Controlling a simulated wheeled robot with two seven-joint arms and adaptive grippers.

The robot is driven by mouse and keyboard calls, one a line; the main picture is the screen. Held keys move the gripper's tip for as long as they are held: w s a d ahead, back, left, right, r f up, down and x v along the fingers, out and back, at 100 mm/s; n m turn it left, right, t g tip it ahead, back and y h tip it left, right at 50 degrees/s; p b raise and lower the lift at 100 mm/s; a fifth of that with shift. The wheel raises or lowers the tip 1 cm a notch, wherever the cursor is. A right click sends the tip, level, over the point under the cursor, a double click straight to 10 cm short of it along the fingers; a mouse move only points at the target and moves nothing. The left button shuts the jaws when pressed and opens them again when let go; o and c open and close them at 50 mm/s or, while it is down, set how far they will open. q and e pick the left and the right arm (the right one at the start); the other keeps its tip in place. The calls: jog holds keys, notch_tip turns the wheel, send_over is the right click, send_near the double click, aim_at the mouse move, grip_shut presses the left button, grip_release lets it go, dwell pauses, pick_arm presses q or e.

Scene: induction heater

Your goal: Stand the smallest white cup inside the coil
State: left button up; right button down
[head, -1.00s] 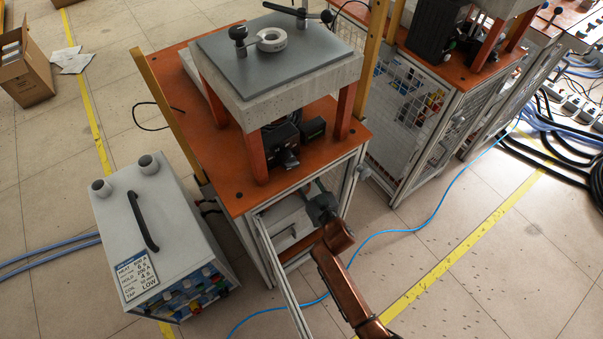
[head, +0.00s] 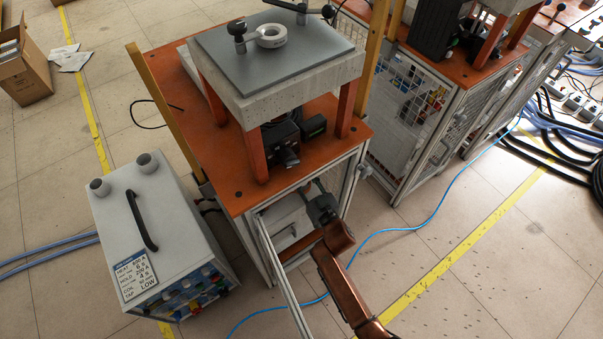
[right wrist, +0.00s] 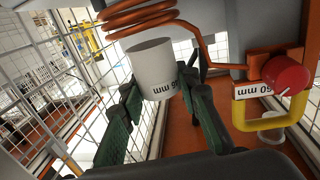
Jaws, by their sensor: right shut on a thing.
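A white cup (right wrist: 153,70) with upside-down black lettering ending in "mm" is between the fingers of my right gripper (right wrist: 157,88) in the right wrist view. The gripper is shut on its sides. A copper coil (right wrist: 140,16) of several turns lies just beyond the cup's upper end in that picture. I cannot tell whether cup and coil touch. In the head view, my right gripper (head: 315,191) reaches into the front of the orange-topped cabinet, and cup and coil are hidden there. My left gripper is not in view.
In the right wrist view, a red knob (right wrist: 286,74) and a yellow handle (right wrist: 268,119) are at the right, with wire mesh (right wrist: 40,85) at the left. In the head view, the orange tabletop (head: 225,185) overhangs my gripper. A grey power unit (head: 135,215) stands at left.

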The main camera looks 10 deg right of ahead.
jog(key=shift+f+b, duration=0.65)
jog(key=shift+f, duration=0.75)
dwell(0.9)
dwell(0.8)
dwell(0.3)
jog(key=c, duration=1.4)
grip_release()
jog(key=shift+r, duration=0.1)
jog(key=shift+r+p, duration=2.3)
jog(key=shift+r, duration=0.15)
jog(key=shift+f, duration=0.1)
